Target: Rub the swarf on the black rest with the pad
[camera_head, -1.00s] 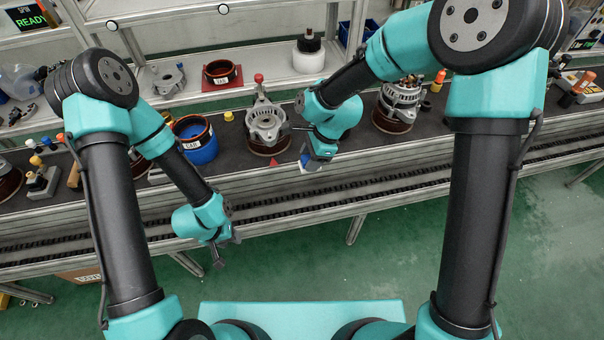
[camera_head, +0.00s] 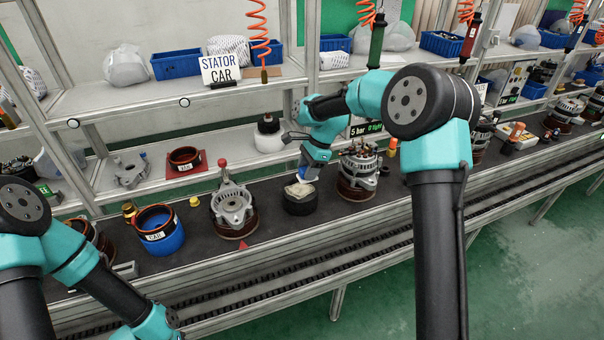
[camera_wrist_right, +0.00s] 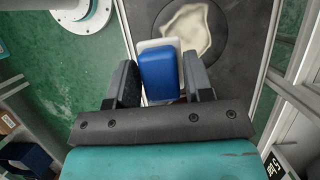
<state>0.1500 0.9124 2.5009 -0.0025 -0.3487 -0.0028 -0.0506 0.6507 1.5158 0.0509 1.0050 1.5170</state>
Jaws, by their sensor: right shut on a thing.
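The black rest (camera_head: 300,206) is a low, dark round block on the conveyor, between two alternator parts. A beige patch of swarf (camera_head: 297,189) lies on its top. In the right wrist view the swarf (camera_wrist_right: 192,30) sits on the dark round top. My right gripper (camera_wrist_right: 160,88) is shut on the pad (camera_wrist_right: 159,76), a blue block with a white face. In the head view the gripper (camera_head: 308,172) is at the rest's upper right edge. The pad is close to the swarf's left edge in the wrist view; I cannot tell if it touches. My left gripper is out of frame.
An alternator housing (camera_head: 232,205) stands left of the rest and an alternator with copper windings (camera_head: 358,168) close on its right. A blue cup (camera_head: 160,233) is farther left.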

